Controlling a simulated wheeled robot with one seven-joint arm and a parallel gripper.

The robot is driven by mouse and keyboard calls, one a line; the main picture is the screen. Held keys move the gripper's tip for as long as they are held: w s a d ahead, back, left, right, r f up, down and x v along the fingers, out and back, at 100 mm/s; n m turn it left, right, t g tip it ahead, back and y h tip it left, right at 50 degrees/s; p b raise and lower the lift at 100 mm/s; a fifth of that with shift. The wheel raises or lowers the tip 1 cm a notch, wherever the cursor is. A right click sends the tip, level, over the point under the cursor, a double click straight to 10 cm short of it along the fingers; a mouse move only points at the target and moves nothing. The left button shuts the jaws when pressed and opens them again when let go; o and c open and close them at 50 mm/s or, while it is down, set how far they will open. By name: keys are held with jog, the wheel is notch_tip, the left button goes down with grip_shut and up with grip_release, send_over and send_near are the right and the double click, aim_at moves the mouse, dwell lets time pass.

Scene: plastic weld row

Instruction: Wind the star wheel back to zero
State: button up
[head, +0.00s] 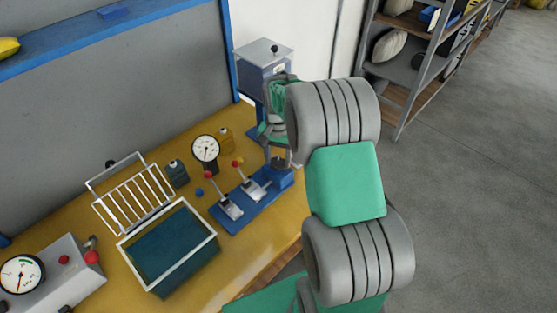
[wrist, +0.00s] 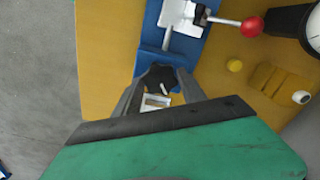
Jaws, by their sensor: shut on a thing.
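The star wheel (wrist: 157,76) is a black lobed knob at the end of a blue base plate (wrist: 152,58) in the wrist view. A small white mark shows near its edge. My gripper (wrist: 160,86) is shut on it, with one grey finger on each side. A small pale plate (wrist: 155,102) shows between the fingers. In the head view my arm covers most of the gripper and I cannot make out the star wheel clearly. It is by the blue fixture (head: 262,192) with two clamp levers, at the bench's right edge. I cannot read any zero mark.
The yellow bench (head: 120,268) holds a dial gauge (head: 206,149), small bottles, a white wire rack (head: 131,195), a teal-lined tray (head: 172,247) and a grey gauge box (head: 50,280). A red-knobbed lever (wrist: 250,26) is close by in the wrist view. Open floor lies right.

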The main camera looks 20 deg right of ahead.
aim_at(278, 162)
jog(key=n+b, duration=0.1)
jog(key=n, duration=0.4)
jog(key=shift+n+b, duration=0.3)
jog(key=n+b, duration=0.1)
jog(key=n, duration=0.4)
jog(key=shift+n, duration=0.3)
jog(key=o, duration=1.4)
jog(key=shift+c, duration=0.2)
notch_tip(278, 162, up, 8)
jog(key=shift+f+b, duration=0.1)
jog(key=shift+b, duration=0.5)
